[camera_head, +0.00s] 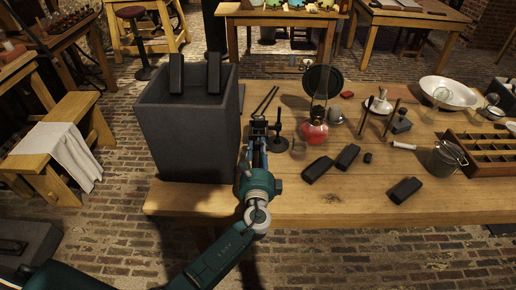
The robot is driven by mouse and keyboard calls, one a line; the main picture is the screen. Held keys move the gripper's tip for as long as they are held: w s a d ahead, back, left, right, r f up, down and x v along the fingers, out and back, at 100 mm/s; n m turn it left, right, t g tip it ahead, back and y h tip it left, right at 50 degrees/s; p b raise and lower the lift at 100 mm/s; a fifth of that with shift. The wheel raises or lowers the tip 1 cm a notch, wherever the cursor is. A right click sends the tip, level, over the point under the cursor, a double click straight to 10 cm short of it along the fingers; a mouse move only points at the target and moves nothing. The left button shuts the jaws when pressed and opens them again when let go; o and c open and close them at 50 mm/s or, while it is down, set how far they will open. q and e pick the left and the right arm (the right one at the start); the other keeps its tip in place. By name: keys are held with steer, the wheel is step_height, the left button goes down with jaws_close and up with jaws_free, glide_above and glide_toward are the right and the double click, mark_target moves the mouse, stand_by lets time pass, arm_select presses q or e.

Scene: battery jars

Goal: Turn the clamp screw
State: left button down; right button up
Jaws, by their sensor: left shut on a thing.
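My left gripper (259,126) reaches over the table from the front, its tips beside the right side of the big dark grey jar (190,130). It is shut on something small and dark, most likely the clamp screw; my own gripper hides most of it. A small black stand (278,143) with a round base and upright post stands just right of the gripper. Two thin dark rods (266,101) show just beyond the fingertips. Two black blocks (176,74) stick up from the jar's top. My right gripper is not in view.
Right of the gripper are a red oil lamp (313,133), several black blocks (317,169), a lidded metal pot (445,158), a white basin (449,92) and a wooden compartment tray (486,150).

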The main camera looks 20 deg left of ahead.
arm_select(q)
steer(key=m+p, duration=0.1)
steer(key=m, duration=0.4)
steer(key=shift+d+m+p, duration=0.1)
steer(key=shift+m+p, duration=0.2)
steer(key=m+p, duration=0.1)
steer(key=m, duration=0.3)
steer(key=shift+m+p, duration=0.3)
steer(key=shift+p, duration=0.1)
steer(key=m+p, duration=0.3)
steer(key=m, duration=0.3)
steer(key=shift+s, duration=0.1)
steer(key=shift+f+m+p, duration=0.2)
steer(key=shift+m+p, duration=0.65)
steer(key=shift+m, duration=1.55)
steer(key=c, duration=1.4)
jaws_free()
steer(key=shift+r, duration=0.1)
steer(key=v, duration=1.2)
